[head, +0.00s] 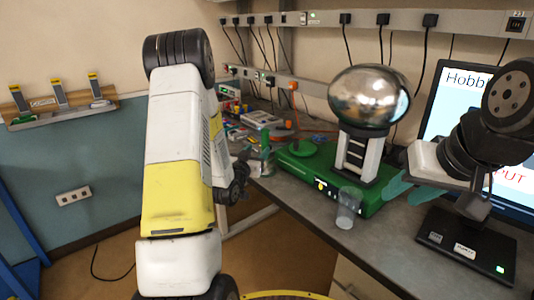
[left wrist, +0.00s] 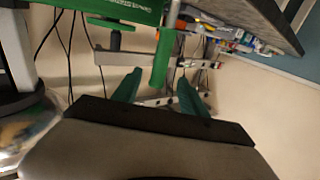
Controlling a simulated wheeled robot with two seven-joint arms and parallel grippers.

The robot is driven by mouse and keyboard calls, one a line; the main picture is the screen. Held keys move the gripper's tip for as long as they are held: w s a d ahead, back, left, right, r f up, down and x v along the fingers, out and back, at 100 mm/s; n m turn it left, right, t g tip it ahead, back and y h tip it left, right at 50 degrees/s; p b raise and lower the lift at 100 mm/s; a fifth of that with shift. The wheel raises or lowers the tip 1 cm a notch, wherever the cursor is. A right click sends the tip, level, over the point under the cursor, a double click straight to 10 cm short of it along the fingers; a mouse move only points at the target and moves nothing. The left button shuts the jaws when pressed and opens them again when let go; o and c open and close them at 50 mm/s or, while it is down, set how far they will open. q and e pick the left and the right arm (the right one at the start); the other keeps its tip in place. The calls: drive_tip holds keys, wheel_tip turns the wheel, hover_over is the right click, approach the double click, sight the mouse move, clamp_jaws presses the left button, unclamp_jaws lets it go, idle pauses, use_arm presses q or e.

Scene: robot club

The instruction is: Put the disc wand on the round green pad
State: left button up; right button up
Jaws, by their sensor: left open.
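A green upright rod (left wrist: 162,60), which looks like the disc wand's handle, stands ahead of my left gripper (left wrist: 158,98). The two green fingertips of that gripper are spread and empty, with the rod's end beyond the gap. I cannot make out the wand's disc. The round green pad (head: 298,148) lies on the left part of the green generator base (head: 322,181). My right gripper (head: 413,186) is over the bench at right; its jaw gap is unclear.
A shiny metal sphere (head: 369,97) stands on a column on the green base. A clear cup (head: 347,208) stands in front of it. A monitor (head: 455,100) is at right. Tools and boxes clutter the back of the bench. The front bench strip has bare room.

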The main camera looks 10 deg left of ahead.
use_arm(q)
drive_tip(key=s+d+r+g+y, duration=0.1)
drive_tip(key=s+r+g, duration=0.2)
drive_tip(key=s+r, duration=0.15)
drive_tip(key=s+d+r+g, duration=0.2)
drive_tip(key=s+r, duration=0.2)
drive_tip(key=r, duration=0.2)
drive_tip(key=s+d+r+g, duration=0.1)
drive_tip(key=s+d+g, duration=0.1)
drive_tip(key=s, duration=1.1)
drive_tip(key=s+d+r+g+h, duration=0.1)
drive_tip(key=s+d+r+g, duration=0.1)
drive_tip(key=s, duration=1.1)
drive_tip(key=d+g, duration=0.1)
drive_tip(key=g, duration=0.1)
drive_tip(key=shift+d+n+g, duration=0.15)
drive_tip(key=shift+n+g, duration=0.25)
